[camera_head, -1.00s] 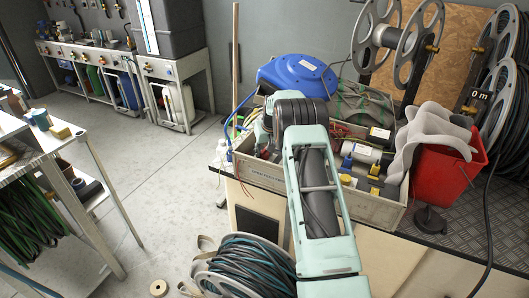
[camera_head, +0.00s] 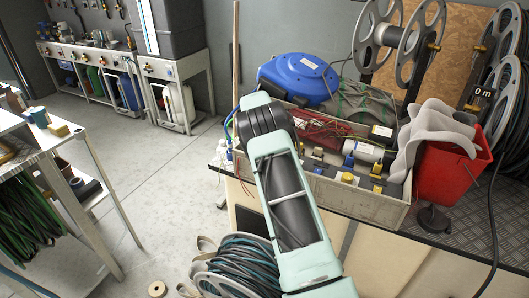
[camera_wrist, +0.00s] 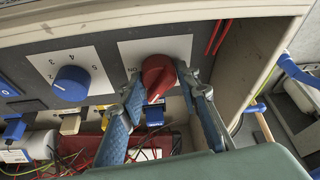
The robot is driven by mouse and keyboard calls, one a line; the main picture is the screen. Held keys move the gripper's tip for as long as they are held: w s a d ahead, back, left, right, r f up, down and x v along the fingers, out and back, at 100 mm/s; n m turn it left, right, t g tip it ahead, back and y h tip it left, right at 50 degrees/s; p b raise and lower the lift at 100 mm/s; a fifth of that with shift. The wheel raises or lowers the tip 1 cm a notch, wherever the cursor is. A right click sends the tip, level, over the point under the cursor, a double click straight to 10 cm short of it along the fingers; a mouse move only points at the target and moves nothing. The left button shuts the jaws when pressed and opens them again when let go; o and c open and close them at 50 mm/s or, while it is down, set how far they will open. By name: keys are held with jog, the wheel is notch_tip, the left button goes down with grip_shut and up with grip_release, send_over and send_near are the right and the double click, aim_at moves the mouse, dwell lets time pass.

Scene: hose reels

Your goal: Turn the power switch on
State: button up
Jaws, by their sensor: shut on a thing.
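The power switch is a red rotary knob (camera_wrist: 157,70) on a white plate (camera_wrist: 186,47), on a grey panel in the wrist view. Beside the knob, small lettering appears upside down, apparently "ON". My gripper (camera_wrist: 161,92) has its two blue-grey fingers on either side of the knob's near end, shut on it. Part of the knob is hidden between the fingertips. In the head view my arm hides the gripper and the switch cannot be seen.
A blue numbered dial (camera_wrist: 71,83) sits left of the red knob. A red bucket (camera_head: 448,173) is at the right.

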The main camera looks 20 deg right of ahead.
jog(key=m+g+h, duration=0.1)
jog(key=m, duration=0.3)
jog(key=shift+w, duration=0.15)
jog(key=shift+m, duration=0.3)
jog(key=shift+w+m, duration=0.15)
jog(key=shift+m, duration=0.35)
jog(key=shift+a+m+g+h+p, duration=0.15)
jog(key=shift+m+g+h+p, duration=0.15)
jog(key=shift+m+g+p, duration=0.15)
jog(key=shift+s+f, duration=0.15)
jog(key=shift+s, duration=0.1)
dwell(1.0)
jog(key=o, duration=1.1)
jog(key=shift+o, duration=0.2)
jog(key=shift+w+n, duration=0.25)
jog(key=shift+n, duration=0.1)
